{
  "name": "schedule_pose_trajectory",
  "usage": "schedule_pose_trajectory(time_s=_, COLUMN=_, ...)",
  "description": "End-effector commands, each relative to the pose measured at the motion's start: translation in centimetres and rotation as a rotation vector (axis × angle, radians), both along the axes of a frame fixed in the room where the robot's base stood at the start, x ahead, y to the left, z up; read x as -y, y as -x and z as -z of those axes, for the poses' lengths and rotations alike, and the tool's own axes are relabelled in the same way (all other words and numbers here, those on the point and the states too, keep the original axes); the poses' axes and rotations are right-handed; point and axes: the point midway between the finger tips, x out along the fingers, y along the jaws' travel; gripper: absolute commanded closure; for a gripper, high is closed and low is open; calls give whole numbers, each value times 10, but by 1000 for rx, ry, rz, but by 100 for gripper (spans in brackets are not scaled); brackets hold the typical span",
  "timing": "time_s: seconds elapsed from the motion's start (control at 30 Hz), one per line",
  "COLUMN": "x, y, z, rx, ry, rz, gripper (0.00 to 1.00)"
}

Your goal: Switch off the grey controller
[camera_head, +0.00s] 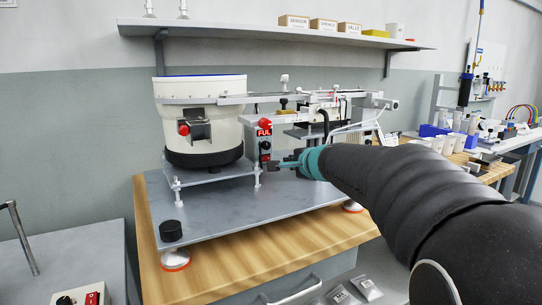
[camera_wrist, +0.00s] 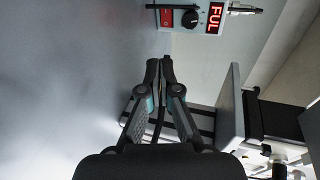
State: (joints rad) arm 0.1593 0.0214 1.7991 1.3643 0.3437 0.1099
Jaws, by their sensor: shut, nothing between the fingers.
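The grey controller (camera_head: 254,148) stands upright on the metal plate, to the right of the white bowl feeder. It has a red display reading "FUL" at its top, a black knob below it and a red rocker switch at the bottom. In the wrist view the controller (camera_wrist: 178,5) is at the top edge, with the red switch (camera_wrist: 166,18) left of the knob. Its far part is cut off. My gripper (camera_head: 277,165) is close by the lower part of the controller. In the wrist view my gripper (camera_wrist: 159,66) is shut and empty, its tips apart from the switch in the picture. The rocker's position is unclear.
The bowl feeder (camera_head: 199,115) and a linear rail (camera_head: 270,97) surround the controller. A black knob (camera_head: 170,231) stands at the plate's front left. Another box with a red switch (camera_head: 92,299) is at the bottom left. The plate's front (camera_head: 235,220) is clear.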

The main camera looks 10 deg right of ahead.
Motion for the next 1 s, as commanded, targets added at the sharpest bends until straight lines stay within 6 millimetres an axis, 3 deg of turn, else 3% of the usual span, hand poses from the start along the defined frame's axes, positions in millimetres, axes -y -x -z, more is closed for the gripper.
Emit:
schedule_pose_trajectory(time_s=0.27, x=2, y=0, z=0, rx=0, ry=1, rz=2, gripper=100)
schedule_pose_trajectory(time_s=0.43, x=-1, y=-11, z=4, rx=-2, ry=0, rz=1, gripper=100)
schedule_pose_trajectory(time_s=1.0, x=-18, y=-101, z=28, rx=-1, ry=0, rz=1, gripper=100)
